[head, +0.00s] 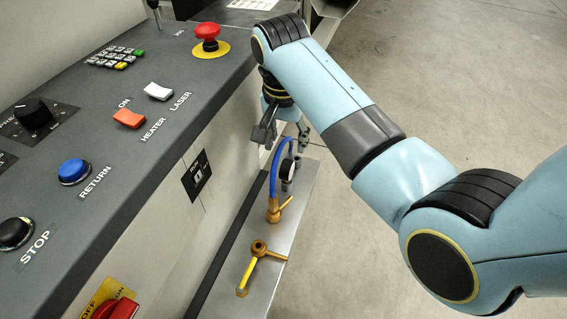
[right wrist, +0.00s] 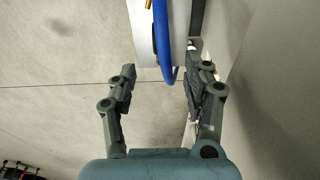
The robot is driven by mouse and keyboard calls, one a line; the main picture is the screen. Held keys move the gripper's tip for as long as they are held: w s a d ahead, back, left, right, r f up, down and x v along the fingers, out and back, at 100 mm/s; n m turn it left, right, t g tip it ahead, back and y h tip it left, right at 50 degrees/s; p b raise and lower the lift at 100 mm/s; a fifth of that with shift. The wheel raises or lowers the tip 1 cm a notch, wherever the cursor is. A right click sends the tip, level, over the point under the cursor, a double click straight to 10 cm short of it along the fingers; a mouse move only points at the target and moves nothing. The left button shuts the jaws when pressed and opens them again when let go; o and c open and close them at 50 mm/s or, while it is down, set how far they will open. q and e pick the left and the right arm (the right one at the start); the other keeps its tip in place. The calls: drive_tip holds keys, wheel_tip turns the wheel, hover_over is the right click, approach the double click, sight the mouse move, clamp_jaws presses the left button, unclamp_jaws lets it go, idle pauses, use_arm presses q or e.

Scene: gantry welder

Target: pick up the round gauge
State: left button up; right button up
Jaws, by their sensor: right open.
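The round gauge (head: 288,170) is small and dark-rimmed with a pale edge. In the head view it stands just right of the blue hose (head: 275,178), above the metal shelf (head: 272,249). My right gripper (head: 283,134) is above the gauge, pointing down, with its fingers spread and nothing visible between them. In the right wrist view the open fingers (right wrist: 159,80) are on either side of the lower end of the blue hose (right wrist: 163,45). I cannot make out the gauge clearly there. My left gripper is not in view.
A control panel (head: 150,70) with buttons and a red emergency stop (head: 207,35) lies to the left. Open floor (head: 450,80) is to the right.

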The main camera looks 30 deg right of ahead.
sight(287, 163)
drive_tip(key=f, duration=0.3)
drive_tip(key=shift+w+d+f+b, duration=0.2)
drive_tip(key=shift+d+f+b, duration=0.05)
drive_tip(key=shift+b, duration=0.05)
drive_tip(key=shift+f, duration=0.6)
drive_tip(key=f, duration=0.1)
drive_tip(key=f+b, duration=0.1)
drive_tip(key=f, duration=0.2)
drive_tip(key=shift+w+d, duration=0.15)
drive_tip(key=shift+w, duration=0.1)
drive_tip(key=shift+f+b, duration=0.35)
drive_tip(key=shift+f, duration=0.05)
clamp_jaws()
